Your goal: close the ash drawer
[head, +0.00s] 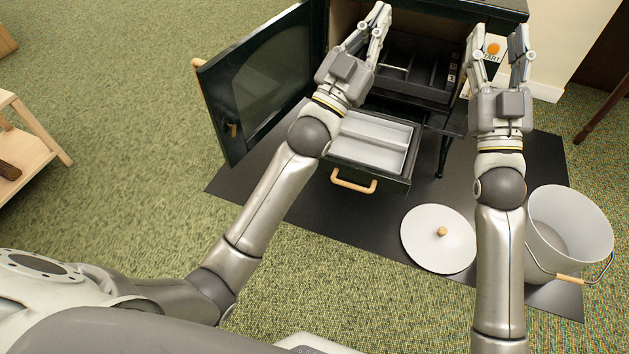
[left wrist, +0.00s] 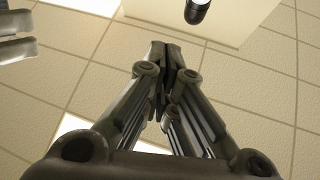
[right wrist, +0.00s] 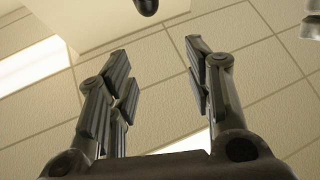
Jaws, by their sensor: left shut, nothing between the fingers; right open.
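The ash drawer (head: 376,148) is pulled out below the stove's firebox in the head view. It has a light grey inside, a dark front and a wooden handle (head: 353,184). The drawer looks empty. My left gripper (head: 378,22) is shut and empty, raised above the drawer in front of the stove; its forearm covers the drawer's left part. The left wrist view shows its fingers together (left wrist: 161,62) against the ceiling. My right gripper (head: 497,42) is open and empty, to the right of the drawer; its spread fingers also show in the right wrist view (right wrist: 160,75).
The stove door (head: 262,85) stands wide open at the left. A white round lid (head: 438,240) and a white bucket (head: 569,235) are on the dark mat (head: 330,222) at the right. A wooden shelf (head: 35,130) stands far left.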

